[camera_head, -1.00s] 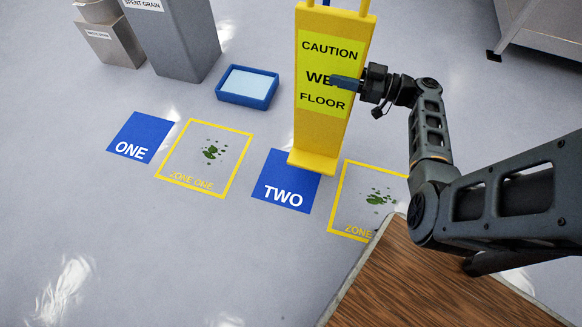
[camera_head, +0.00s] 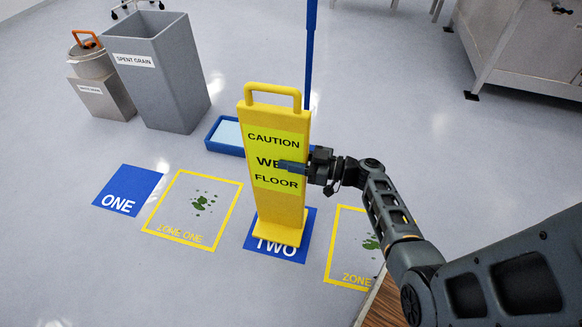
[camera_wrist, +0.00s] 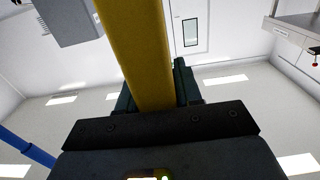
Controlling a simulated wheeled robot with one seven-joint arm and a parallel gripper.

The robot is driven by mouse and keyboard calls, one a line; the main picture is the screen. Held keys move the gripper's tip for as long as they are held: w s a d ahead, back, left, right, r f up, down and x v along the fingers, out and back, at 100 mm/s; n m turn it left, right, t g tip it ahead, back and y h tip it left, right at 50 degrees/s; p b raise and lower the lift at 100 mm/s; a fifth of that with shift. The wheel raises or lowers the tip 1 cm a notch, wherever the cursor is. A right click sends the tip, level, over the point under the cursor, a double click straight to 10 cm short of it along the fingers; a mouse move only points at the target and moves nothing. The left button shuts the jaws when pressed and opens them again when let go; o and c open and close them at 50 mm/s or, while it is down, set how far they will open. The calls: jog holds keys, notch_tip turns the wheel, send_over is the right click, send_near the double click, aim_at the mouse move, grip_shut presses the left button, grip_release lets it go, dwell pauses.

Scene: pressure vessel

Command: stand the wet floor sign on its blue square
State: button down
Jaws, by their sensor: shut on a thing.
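The yellow wet floor sign (camera_head: 272,205) is upright, with its CAUTION WET FLOOR panel facing the camera. My gripper (camera_head: 300,168) is shut on its right edge at mid-height, one dark finger lying across the panel. The sign's base overlaps the blue square marked TWO (camera_head: 303,246) and hides part of the lettering. I cannot tell whether the base touches the floor. Another blue square, marked ONE (camera_head: 128,188), lies bare to the left. In the wrist view, the sign's yellow edge (camera_wrist: 140,50) runs between the dark fingers of my gripper (camera_wrist: 158,90).
Yellow-outlined zone one (camera_head: 205,185) with green spots lies left of the sign, and another such zone (camera_head: 345,245) right. A blue tray (camera_head: 222,147) and a blue pole (camera_head: 309,60) stand behind. A grey spent grain bin (camera_head: 165,85) is back left. Front floor is clear.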

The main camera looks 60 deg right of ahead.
aim_at(278, 176)
jog(key=shift+f+b, duration=0.35)
jog(key=shift+f, duration=1.25)
jog(key=c, duration=0.8)
grip_release()
jog(key=shift+o, duration=0.2)
